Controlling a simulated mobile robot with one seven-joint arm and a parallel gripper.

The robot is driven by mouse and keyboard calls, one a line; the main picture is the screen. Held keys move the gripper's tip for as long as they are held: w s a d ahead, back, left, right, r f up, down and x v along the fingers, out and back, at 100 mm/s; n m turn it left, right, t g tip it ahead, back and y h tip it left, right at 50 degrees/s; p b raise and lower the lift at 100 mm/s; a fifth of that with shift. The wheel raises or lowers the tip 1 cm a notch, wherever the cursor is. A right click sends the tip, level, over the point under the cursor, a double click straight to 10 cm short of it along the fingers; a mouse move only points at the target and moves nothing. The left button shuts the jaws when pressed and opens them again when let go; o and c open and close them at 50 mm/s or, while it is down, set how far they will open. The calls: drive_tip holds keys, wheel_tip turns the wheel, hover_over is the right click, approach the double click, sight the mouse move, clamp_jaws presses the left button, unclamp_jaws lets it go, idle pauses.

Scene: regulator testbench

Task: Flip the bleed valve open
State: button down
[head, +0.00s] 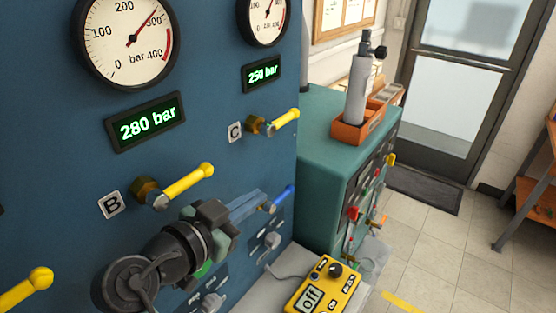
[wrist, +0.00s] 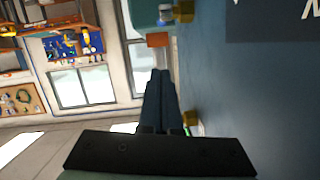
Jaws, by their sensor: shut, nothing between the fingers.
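A small valve with a blue lever (head: 283,198) sits low on the blue panel in the head view; its lever points up and to the right. No label reading "bleed" is legible by it. My gripper (head: 262,198) is shut and empty, its fingertips close to the base of this lever; I cannot tell whether they touch. In the wrist view my gripper (wrist: 160,72) shows its two fingers together, with the panel on the right. The blue lever cannot be made out in that view.
Yellow-handled valves B (head: 186,183) and C (head: 285,122) stick out of the panel (head: 60,170) above my gripper. Grey knobs (head: 272,240) sit below. A yellow meter reading "off" (head: 325,287) lies on the ledge. A teal cabinet (head: 325,160) stands to the right.

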drive_tip(key=shift+w+a+r, duration=0.1)
drive_tip(key=shift+w+r, duration=0.05)
idle(0.3)
drive_tip(key=p, duration=0.3)
hover_over(280, 200)
drive_tip(key=s, duration=0.1)
drive_tip(key=f, duration=0.3)
drive_tip(key=w+f+p, duration=0.1)
drive_tip(key=f, duration=0.1)
drive_tip(key=shift+f, duration=0.65)
drive_tip(key=shift+r+g, duration=0.1)
drive_tip(key=shift+g, duration=0.2)
